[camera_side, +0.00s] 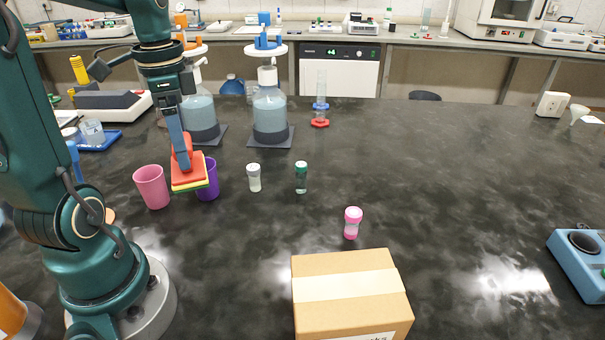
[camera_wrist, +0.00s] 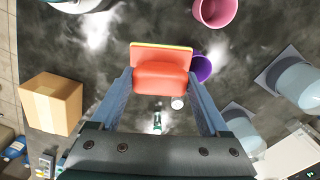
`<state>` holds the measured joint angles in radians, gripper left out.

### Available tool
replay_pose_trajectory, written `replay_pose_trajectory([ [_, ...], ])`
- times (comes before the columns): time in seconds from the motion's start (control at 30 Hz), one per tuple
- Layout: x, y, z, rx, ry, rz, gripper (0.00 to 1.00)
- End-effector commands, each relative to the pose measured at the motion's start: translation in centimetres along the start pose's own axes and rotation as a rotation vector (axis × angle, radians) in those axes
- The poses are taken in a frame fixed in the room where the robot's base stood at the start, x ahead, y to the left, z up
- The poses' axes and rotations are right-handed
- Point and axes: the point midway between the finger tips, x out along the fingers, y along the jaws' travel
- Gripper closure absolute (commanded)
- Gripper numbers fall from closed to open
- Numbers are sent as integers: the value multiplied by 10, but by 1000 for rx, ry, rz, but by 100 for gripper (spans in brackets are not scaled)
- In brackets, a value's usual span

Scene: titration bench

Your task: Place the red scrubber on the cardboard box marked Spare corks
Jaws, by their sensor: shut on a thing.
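The red scrubber (camera_side: 188,171) has a thin yellow-green layer along its underside. My gripper (camera_side: 180,152) is shut on it and holds it in the air, in front of the purple cup in the side view. In the wrist view the scrubber (camera_wrist: 161,72) sits between the two fingers of my gripper (camera_wrist: 160,85). The cardboard box (camera_side: 348,290) stands at the bottom centre of the side view, with a tape strip across its closed top. Its label is mostly cut off at the lower edge. The box (camera_wrist: 52,103) is at the left in the wrist view.
A pink cup (camera_side: 151,187) and a purple cup (camera_side: 208,180) stand near the scrubber. Two small vials (camera_side: 254,177) (camera_side: 301,177) and a pink-capped vial (camera_side: 352,223) stand between there and the box. Large bottles (camera_side: 270,110) are behind. The table right of the box is mostly clear.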

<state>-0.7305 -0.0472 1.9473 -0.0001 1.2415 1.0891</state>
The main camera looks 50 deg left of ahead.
Motion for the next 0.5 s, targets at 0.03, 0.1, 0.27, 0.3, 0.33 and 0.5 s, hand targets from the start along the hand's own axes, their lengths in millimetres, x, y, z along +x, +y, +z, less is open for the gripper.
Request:
replay_pose_trajectory([
  [0.03,-2,-2,2,3,1,-1,77],
  [0.1,-3,-2,5,30,-2,5,77],
  [0.27,-16,-2,6,197,-7,20,77],
  [0.3,-21,-3,2,273,-7,21,77],
  [0.33,-26,-3,-3,344,-7,21,77],
  [0.5,-52,9,-40,786,-6,21,77],
])
